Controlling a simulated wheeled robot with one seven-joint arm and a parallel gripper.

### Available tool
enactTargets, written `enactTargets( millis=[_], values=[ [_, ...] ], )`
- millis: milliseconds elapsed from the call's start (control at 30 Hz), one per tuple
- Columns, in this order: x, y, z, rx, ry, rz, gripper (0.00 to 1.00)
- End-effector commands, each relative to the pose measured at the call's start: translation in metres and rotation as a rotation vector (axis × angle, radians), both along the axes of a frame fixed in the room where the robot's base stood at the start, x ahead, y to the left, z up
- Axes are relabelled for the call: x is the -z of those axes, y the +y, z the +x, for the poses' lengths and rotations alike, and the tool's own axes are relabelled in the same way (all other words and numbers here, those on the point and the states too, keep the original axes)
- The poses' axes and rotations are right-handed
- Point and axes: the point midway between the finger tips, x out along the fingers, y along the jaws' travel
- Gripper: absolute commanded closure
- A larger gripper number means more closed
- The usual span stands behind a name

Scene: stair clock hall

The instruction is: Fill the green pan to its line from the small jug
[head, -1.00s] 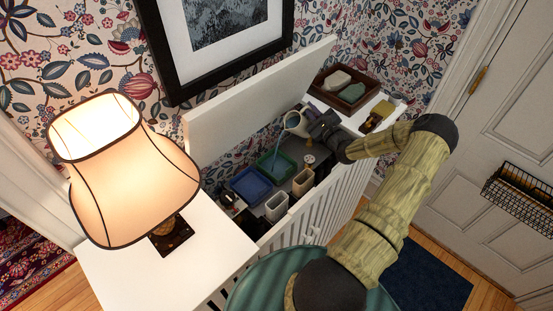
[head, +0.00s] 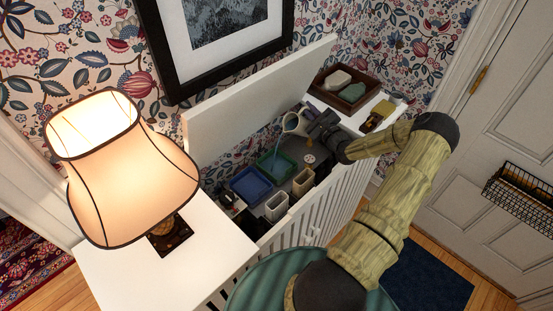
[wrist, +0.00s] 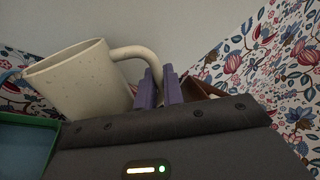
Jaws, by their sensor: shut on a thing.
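The small jug (head: 292,123) is speckled cream and is tilted, mouth toward the left, above the green pan (head: 291,157). A thin blue stream runs from its lip down into the pan. In the wrist view the jug (wrist: 85,82) is large at the left, and my gripper (wrist: 160,88) has its purple fingers shut on the jug's looped handle. In the head view my gripper (head: 311,124) is right of the jug. The green pan's rim (wrist: 30,119) shows at the lower left of the wrist view, with blue-grey inside. Its line cannot be made out.
A blue pan (head: 250,186) sits left of the green one. The raised white lid (head: 255,95) stands behind. A brown tray (head: 345,92) is at the right, and a lit lamp (head: 125,165) at the left.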

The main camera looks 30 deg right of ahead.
Motion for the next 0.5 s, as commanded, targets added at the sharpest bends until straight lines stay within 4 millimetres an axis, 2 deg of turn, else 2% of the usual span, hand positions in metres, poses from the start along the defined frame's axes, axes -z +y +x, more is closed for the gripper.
enactTargets(
  millis=[500],
  values=[
    [-0.0016,0.0028,-0.0004,0.0,-0.017,-0.062,1.0]
  ],
)
